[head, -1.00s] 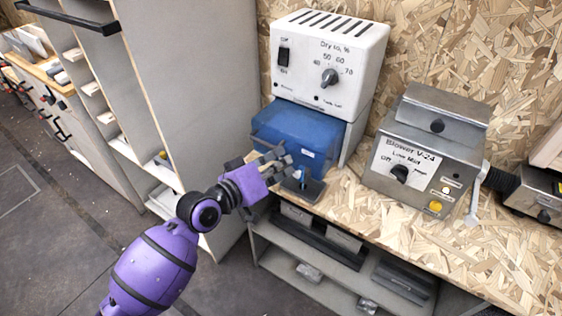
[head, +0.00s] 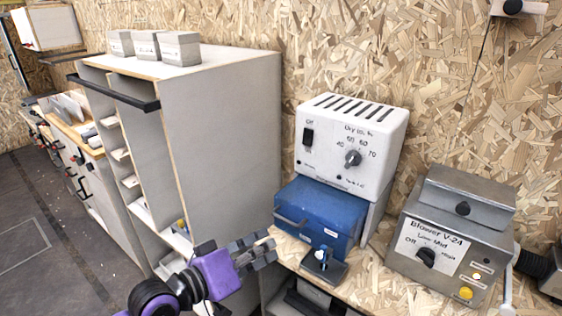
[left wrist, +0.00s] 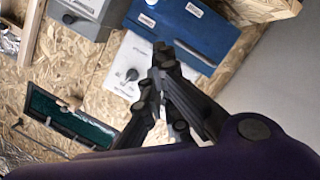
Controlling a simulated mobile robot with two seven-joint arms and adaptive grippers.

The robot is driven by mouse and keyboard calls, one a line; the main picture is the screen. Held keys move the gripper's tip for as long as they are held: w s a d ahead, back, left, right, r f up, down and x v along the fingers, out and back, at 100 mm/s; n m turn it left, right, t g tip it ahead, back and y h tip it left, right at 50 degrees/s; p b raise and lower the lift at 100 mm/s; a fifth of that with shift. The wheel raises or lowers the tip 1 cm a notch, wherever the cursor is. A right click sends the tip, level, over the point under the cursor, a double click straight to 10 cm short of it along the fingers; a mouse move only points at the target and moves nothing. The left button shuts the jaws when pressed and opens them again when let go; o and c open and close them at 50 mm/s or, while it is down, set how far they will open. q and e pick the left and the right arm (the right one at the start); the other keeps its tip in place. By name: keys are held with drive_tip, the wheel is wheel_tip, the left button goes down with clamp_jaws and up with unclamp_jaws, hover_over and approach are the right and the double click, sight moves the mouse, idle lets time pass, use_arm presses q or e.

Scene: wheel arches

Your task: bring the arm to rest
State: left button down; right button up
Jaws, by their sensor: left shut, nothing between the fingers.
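My left gripper (head: 262,247) comes in from the lower left in the head view, its purple wrist below and left of the fingers. Its fingers are shut and empty, in front of the blue drawer-like box (head: 322,217) and near the bench's left front edge. My right gripper is in neither view.
The white dryer (head: 352,145) stands above the blue box. A grey blower (head: 450,240) is to its right. A small stand with a blue-white piece (head: 322,262) sits on the bench edge. A tall grey cabinet (head: 225,150) rises at left. Floor (head: 40,220) is clear.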

use_arm(q)
drive_tip(key=s+a+f+m+y+p, duration=0.1)
drive_tip(key=s+a+f+y, duration=0.15)
drive_tip(key=f, duration=0.25)
drive_tip(key=s+a+f+t+y, duration=0.1)
drive_tip(key=s+a+f+y, duration=0.1)
drive_tip(key=a+f, duration=0.25)
drive_tip(key=s+a+f+m+y+p, duration=0.1)
drive_tip(key=s+a+f+y, duration=0.15)
drive_tip(key=f, duration=0.35)
drive_tip(key=s+a+f+g+y, duration=0.1)
drive_tip(key=s+f, duration=0.3)
drive_tip(key=s, duration=0.4)
drive_tip(key=s+a+f+n+g+y+p, duration=0.1)
drive_tip(key=s+a+f, duration=0.1)
drive_tip(key=s+f, duration=0.3)
drive_tip(key=s+a+f+n+g+y, duration=0.1)
drive_tip(key=s+f, duration=0.3)
drive_tip(key=s, duration=0.8)
drive_tip(key=shift+a+f+g+y+p, duration=0.3)
drive_tip(key=shift+a+f+g+y, duration=0.15)
drive_tip(key=shift+a, duration=0.35)
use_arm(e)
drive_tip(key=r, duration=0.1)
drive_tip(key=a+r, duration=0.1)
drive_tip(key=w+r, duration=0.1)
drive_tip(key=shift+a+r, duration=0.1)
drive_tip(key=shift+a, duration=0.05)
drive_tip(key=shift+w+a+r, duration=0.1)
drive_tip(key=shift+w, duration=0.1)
